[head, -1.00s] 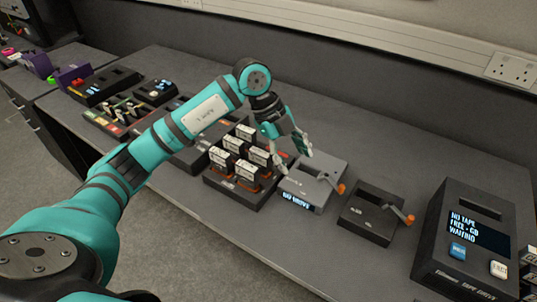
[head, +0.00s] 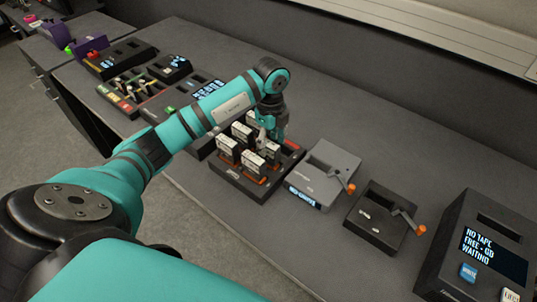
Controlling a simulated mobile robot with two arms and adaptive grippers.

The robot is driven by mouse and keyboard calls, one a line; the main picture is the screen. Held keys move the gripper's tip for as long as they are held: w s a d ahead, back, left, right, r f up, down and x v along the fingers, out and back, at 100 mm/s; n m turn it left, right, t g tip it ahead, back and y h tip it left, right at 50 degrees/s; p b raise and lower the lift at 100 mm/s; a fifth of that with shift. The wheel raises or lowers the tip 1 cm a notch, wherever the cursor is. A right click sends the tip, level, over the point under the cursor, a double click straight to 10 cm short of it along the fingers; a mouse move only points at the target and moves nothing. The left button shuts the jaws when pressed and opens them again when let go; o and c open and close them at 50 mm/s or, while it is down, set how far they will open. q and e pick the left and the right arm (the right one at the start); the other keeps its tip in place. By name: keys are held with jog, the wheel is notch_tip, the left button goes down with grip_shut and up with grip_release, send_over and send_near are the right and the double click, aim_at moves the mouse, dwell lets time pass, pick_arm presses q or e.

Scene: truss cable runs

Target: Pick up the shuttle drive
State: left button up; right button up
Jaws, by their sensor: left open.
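Several upright drives with pale labels stand in a black rack (head: 223,176) on the bench. Drives show at the front (head: 254,162) and at the left (head: 227,148). Their labels are too small to read, so I cannot tell which one is the shuttle drive. My left gripper (head: 266,139) is open, pointing down over the back right part of the rack, close to the drive tops. It hides part of the drives there, and I cannot tell whether its fingers touch or straddle one. My right gripper is not in view.
A grey dock (head: 343,162) with a lit screen and orange-tipped lever stands right of the rack. A black lever unit (head: 372,232) and a tape drive (head: 462,285) reading "NO TAPE" stand further right. Other black devices (head: 125,59) stand left. The bench behind the docks is clear.

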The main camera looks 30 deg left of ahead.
aim_at(268, 154)
pick_arm(q)
jog(key=shift+f, duration=0.2)
jog(key=shift+s+f, duration=0.1)
jog(key=shift+f, duration=0.25)
jog(key=f, duration=0.1)
jog(key=f+p, duration=0.1)
jog(key=f, duration=0.1)
jog(key=shift+a+f+p, duration=0.25)
jog(key=shift+f+p, duration=0.05)
jog(key=shift+p, duration=0.05)
jog(key=shift+f, duration=0.4)
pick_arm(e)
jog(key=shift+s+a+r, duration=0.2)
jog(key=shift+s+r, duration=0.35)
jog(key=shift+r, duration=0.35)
pick_arm(q)
jog(key=c, duration=0.5)
grip_shut()
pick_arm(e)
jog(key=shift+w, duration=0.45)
